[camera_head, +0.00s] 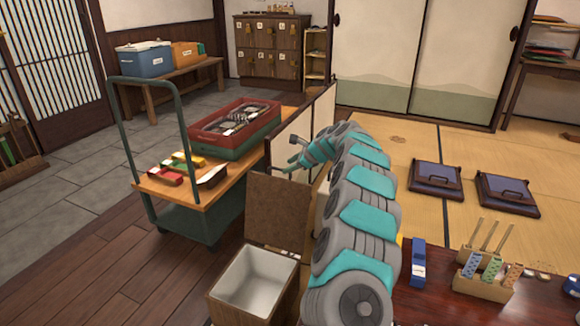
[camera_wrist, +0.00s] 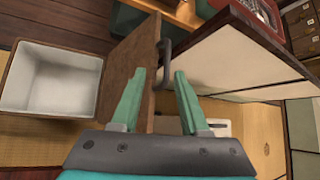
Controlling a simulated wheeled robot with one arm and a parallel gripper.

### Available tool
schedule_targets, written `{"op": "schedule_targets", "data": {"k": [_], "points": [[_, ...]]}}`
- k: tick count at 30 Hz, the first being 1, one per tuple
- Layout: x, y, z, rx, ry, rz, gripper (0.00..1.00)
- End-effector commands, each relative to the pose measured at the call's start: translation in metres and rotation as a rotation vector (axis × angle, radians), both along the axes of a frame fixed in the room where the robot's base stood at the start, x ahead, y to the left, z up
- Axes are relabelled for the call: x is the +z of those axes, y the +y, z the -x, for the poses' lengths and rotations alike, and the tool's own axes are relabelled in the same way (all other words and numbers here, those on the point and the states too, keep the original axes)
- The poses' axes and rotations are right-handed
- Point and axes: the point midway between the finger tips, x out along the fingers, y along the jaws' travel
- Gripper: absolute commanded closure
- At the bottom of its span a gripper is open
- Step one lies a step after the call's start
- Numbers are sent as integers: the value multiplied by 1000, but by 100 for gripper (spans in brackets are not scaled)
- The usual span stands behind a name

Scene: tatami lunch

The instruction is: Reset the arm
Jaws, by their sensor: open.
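My arm rises from the bottom of the head view and bends to the left, above and behind the raised lid of an open box. My gripper (camera_head: 293,152) is at its end, small and partly unclear there. In the wrist view my gripper (camera_wrist: 160,78) shows two teal fingers spread apart with nothing held between them. The brown lid (camera_wrist: 137,45) stands upright with its dark handle (camera_wrist: 165,58) just past the fingertips. I cannot tell whether a finger touches the lid or handle. In the head view the lid (camera_head: 277,208) stands at the back of the white-lined box (camera_head: 252,280).
A cart (camera_head: 215,205) with a red crate (camera_head: 236,121) stands left of the arm. A low folding screen (camera_head: 300,128) is close behind the gripper. A dark table (camera_head: 440,300) with holders is at lower right.

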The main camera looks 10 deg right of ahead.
Motion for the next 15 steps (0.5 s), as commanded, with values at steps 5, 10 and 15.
{"op": "schedule_targets", "data": {"k": [5,10,15], "points": [[4,7,4,22,-1,5,55],[24,41,27,147,-14,41,55],[49,84,68,329,-36,108,55]]}}
